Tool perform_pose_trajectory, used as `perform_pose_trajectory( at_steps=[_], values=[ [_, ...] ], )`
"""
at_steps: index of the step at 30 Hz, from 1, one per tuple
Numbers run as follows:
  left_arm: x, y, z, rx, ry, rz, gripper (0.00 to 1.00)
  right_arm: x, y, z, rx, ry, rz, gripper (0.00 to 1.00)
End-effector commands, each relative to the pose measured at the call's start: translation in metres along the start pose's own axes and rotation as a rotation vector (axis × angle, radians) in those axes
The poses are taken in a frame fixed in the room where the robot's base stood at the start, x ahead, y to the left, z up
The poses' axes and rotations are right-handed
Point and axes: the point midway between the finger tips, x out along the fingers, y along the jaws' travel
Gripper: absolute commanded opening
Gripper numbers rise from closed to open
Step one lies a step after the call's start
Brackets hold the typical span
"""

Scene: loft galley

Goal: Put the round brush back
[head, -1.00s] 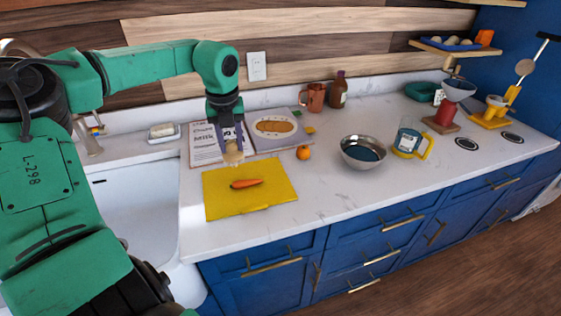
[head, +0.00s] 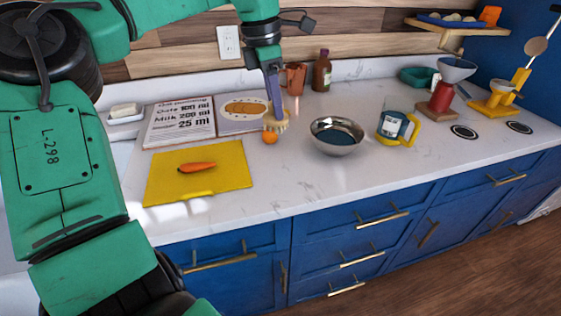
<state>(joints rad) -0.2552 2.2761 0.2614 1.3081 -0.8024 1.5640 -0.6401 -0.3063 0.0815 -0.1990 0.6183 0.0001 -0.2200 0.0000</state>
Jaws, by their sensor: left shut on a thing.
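My left gripper (head: 273,106) reaches down from the top of the head view, its narrow fingers shut on the round brush. The round brush (head: 276,123) is small and tan, with pale bristles. It is held by the gripper just above an orange fruit (head: 269,138) in the picture, in front of the open book and the copper-coloured mug. Whether the brush touches the counter or the fruit cannot be told. My right gripper is not in view.
A yellow board (head: 225,176) with a carrot (head: 197,167) lies front left. The open book (head: 180,122) lies behind. A steel bowl (head: 337,146), a measuring jug (head: 391,126), a mug (head: 296,78) and a bottle (head: 322,72) stand nearby.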

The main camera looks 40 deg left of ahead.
Motion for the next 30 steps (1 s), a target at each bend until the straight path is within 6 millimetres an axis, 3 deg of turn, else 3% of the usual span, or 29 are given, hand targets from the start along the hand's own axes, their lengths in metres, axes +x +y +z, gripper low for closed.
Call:
perform_pose_trajectory(
  at_steps=[1,6,15,18,27,28,30],
  values=[
    [0.018,-0.001,-0.003,0.001,0.000,-0.004,0.00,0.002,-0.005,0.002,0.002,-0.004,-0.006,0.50],
    [0.069,0.000,-0.011,-0.001,0.000,-0.002,0.00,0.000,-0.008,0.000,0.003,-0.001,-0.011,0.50],
    [0.123,0.001,-0.019,-0.004,0.002,-0.001,0.00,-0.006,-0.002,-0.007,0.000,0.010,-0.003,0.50],
    [0.135,0.001,-0.021,-0.003,0.000,0.001,0.00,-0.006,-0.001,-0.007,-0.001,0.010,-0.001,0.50],
    [0.139,0.001,-0.021,-0.003,-0.001,0.003,0.00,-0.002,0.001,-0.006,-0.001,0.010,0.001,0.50],
    [0.139,0.001,-0.021,-0.003,-0.001,0.003,0.43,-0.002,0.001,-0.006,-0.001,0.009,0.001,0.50],
    [0.138,0.001,-0.021,-0.003,0.000,0.003,0.69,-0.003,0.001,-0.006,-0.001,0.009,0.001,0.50]
  ],
)
